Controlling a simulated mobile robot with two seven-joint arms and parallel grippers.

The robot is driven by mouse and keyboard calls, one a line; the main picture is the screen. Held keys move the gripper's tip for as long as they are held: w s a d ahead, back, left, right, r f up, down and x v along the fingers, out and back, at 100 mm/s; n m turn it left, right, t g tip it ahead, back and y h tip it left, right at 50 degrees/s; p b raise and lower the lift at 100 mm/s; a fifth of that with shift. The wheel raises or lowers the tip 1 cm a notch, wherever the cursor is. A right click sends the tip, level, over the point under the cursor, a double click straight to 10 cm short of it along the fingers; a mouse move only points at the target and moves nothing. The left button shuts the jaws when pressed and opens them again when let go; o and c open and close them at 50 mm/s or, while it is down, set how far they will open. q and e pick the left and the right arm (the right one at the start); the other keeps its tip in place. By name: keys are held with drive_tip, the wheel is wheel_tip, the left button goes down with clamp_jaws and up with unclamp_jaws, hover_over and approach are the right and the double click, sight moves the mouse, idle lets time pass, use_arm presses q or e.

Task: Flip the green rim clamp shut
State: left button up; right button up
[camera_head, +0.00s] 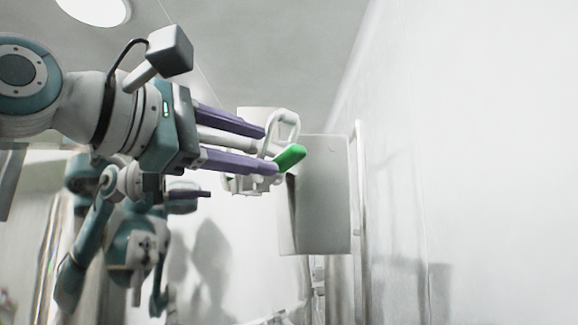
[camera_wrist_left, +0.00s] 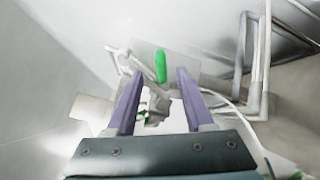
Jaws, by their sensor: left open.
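The green rim clamp (camera_head: 290,157) shows in the head view as a short green lever, tilted up to the right, beside a white looped bar. It also shows in the left wrist view (camera_wrist_left: 161,66), roughly upright, just beyond and between the fingertips. My left gripper (camera_head: 270,148) reaches in from the left with its two purple fingers apart. In the head view its lower fingertip overlaps the lower end of the green lever; I cannot tell if they touch. In the wrist view (camera_wrist_left: 160,74) the space between the fingers shows no held thing. The clamp's hinge is not clear.
A pale grey panel (camera_head: 322,195) stands behind the clamp. A white wall (camera_head: 470,150) fills the right side. In the wrist view, a bent grey tube frame (camera_wrist_left: 250,70) stands right of the fingers. Smaller teal and grey arm-like parts show at lower left in the head view.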

sight(282, 156)
use_arm(q)
drive_tip(key=shift+x, duration=3.15)
clamp_jaws()
